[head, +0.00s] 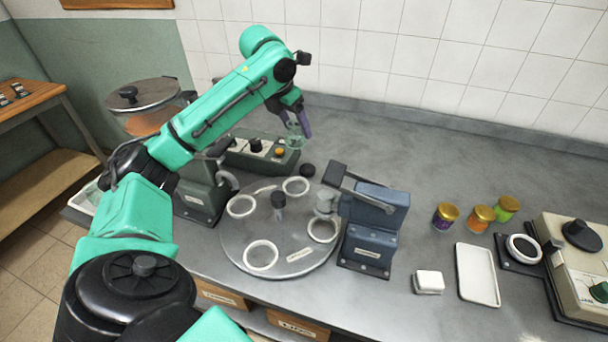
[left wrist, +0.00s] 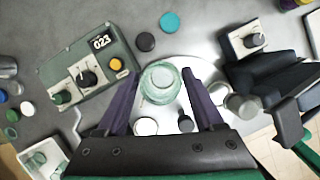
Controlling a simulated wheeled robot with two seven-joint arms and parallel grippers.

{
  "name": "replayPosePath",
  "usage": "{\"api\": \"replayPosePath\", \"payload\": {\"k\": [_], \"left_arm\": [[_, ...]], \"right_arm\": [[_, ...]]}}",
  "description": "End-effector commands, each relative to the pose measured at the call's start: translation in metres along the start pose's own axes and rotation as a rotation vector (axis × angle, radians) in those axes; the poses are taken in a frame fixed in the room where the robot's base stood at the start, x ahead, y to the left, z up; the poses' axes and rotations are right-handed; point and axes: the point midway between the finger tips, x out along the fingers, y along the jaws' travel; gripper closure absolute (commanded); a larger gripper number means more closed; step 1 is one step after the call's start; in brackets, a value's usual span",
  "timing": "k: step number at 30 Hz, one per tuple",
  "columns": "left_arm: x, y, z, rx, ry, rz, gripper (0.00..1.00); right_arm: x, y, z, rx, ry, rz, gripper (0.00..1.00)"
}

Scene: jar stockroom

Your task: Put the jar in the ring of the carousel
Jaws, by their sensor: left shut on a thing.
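My left gripper (head: 297,118) is shut on a clear greenish glass jar (left wrist: 160,84). In the head view it is held above the back of the counter, behind the carousel, and the jar (head: 295,134) shows only faintly. In the left wrist view the jar stands between the dark purple fingers, its round mouth toward the camera. The carousel (head: 285,272) is a round grey plate with a centre knob and several white rings. The front ring (head: 261,273), left ring (head: 230,207) and back ring (head: 296,179) look empty. My right gripper is out of view.
A blue machine (head: 375,222) stands at the carousel's right edge, its head over a grey cylinder (head: 325,203). A green control box (head: 262,160) stands behind. Lidded jars (head: 481,217), a white tray (head: 478,276) and a white block (head: 429,282) lie right. Back-right counter is clear.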

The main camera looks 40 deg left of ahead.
Motion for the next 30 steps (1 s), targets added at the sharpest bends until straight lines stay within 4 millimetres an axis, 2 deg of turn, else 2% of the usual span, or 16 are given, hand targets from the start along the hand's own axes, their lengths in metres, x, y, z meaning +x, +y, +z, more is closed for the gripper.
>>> {"api": "replayPosePath", "payload": {"k": [1,5,9,16,19,27,28,30], "left_arm": [[0.018,0.001,-0.009,0.0,0.009,0.003,0.9],[0.057,0.001,-0.026,0.0,0.01,0.002,0.9],[0.094,0.0,-0.041,-0.001,0.005,0.0,0.9],[0.131,0.0,-0.056,-0.001,0.004,-0.001,0.9],[0.147,0.0,-0.062,-0.001,0.002,-0.001,0.9],[0.151,0.0,-0.063,0.0,-0.001,0.0,0.9],[0.152,0.0,-0.064,0.0,0.0,0.0,0.27],[0.152,0.0,-0.063,0.0,0.0,0.0,0.01]], "right_arm": [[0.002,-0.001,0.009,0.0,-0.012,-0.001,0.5],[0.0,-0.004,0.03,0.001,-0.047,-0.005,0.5],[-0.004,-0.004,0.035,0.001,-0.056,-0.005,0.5],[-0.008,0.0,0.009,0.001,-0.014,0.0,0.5],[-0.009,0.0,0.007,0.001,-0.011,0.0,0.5],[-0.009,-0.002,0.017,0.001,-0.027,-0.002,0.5],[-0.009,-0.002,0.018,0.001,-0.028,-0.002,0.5],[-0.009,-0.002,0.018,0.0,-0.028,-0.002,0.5]]}}
